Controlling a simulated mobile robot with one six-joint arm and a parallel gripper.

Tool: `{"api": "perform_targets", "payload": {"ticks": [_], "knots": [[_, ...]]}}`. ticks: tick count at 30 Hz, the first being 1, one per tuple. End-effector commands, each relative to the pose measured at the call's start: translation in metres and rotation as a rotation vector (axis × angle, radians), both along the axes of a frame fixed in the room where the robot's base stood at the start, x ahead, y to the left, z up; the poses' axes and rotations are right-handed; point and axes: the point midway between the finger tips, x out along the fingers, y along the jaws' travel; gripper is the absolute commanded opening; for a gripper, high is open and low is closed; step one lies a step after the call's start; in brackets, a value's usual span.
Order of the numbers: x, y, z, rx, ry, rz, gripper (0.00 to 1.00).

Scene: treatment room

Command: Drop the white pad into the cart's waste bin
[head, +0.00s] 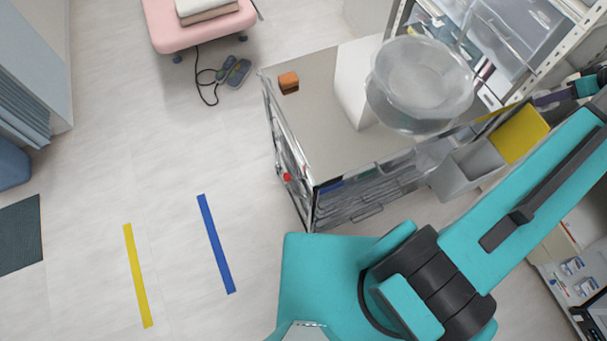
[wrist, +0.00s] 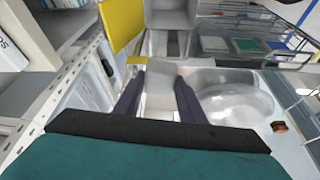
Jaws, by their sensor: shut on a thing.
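The white pad (wrist: 165,76) shows between the dark purple fingers of my gripper (wrist: 160,82) in the wrist view. My gripper is shut on it. In the head view my gripper (head: 553,97) is at the right edge, and the pad cannot be made out there. The grey waste bin (head: 455,182) is fixed at the cart's near right end, with its yellow lid (head: 521,134) raised. In the wrist view the bin (wrist: 170,18) and yellow lid (wrist: 121,24) are beyond the fingertips, towards the top. The pad appears outside the bin.
A shelf rack with clear drawers (head: 510,40) stands close behind. The floor left of the cart is open.

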Motion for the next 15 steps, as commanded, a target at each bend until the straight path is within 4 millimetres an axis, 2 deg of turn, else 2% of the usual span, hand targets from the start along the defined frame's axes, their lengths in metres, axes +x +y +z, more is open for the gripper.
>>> {"api": "perform_targets", "payload": {"ticks": [1,6,15], "knots": [[0.000,0.000,-0.008,0.001,0.000,0.000,0.15],[0.000,0.000,-0.023,0.001,0.002,0.001,0.15],[0.000,0.000,-0.034,0.000,0.000,0.000,0.15]]}}
